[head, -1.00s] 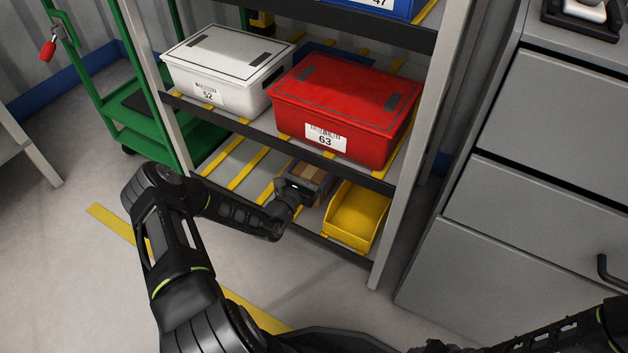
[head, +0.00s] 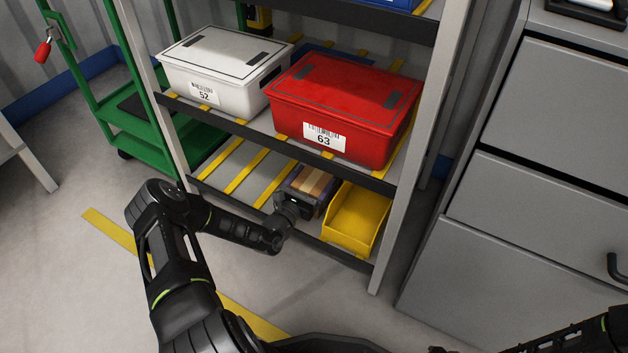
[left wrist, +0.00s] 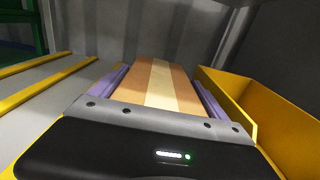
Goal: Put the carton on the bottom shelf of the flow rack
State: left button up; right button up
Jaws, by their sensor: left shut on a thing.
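The carton (head: 312,182), brown with a pale tape strip along its top, is at the bottom shelf (head: 226,165) of the flow rack, just left of a yellow bin. My left gripper (head: 306,191) is shut on the carton, with its fingers along the two sides. In the left wrist view the carton (left wrist: 158,82) lies between the purple-grey fingers, level with the shelf. Whether its underside touches the shelf is hidden. My right gripper is not in view; only part of that arm shows at the lower right.
The yellow bin (head: 356,215) stands close on the carton's right. Yellow strips and bare shelf lie to its left. The shelf above holds a white box (head: 222,70) and a red box (head: 345,100). Grey drawers (head: 560,130) stand right of the rack, a green cart (head: 150,120) left.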

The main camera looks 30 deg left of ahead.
pick_arm(q)
jog(key=shift+f, duration=0.1)
jog(key=o, duration=1.8)
jog(key=shift+o, duration=0.2)
jog(key=shift+s+r, duration=0.1)
jog(key=shift+r, duration=0.1)
jog(key=s+p, duration=0.5)
jog(key=s, duration=0.6)
jog(key=shift+s+d+f, duration=0.1)
jog(key=shift+s+d, duration=0.05)
jog(key=shift+s, duration=0.25)
